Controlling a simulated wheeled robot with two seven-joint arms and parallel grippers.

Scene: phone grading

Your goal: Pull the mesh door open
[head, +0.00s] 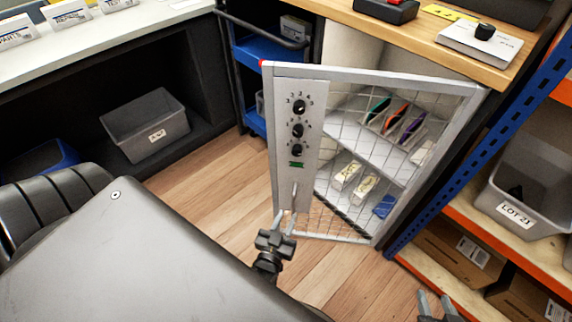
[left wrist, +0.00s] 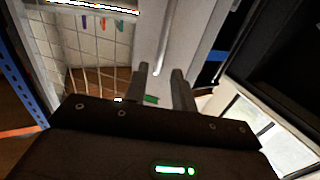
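The mesh door (head: 375,100) has a grey frame with wire mesh and a panel of dials. It stands ajar, swung out from the cabinet, with shelves showing behind it. Its handle (head: 294,194) is a thin upright bar low on the panel; the handle (left wrist: 167,38) also shows in the left wrist view. My left gripper (head: 285,217) is at the handle's lower end, with its fingers apart. In the left wrist view my left gripper (left wrist: 162,76) has clear space between its fingers; contact cannot be told. My right gripper (head: 434,299) is open and empty at the bottom edge.
A blue-posted rack (head: 480,130) with a grey bin (head: 530,200) and cardboard boxes stands close on the right. A dark trolley with blue shelves (head: 268,53) is behind the door. Wooden floor (head: 215,185) is clear left of the door.

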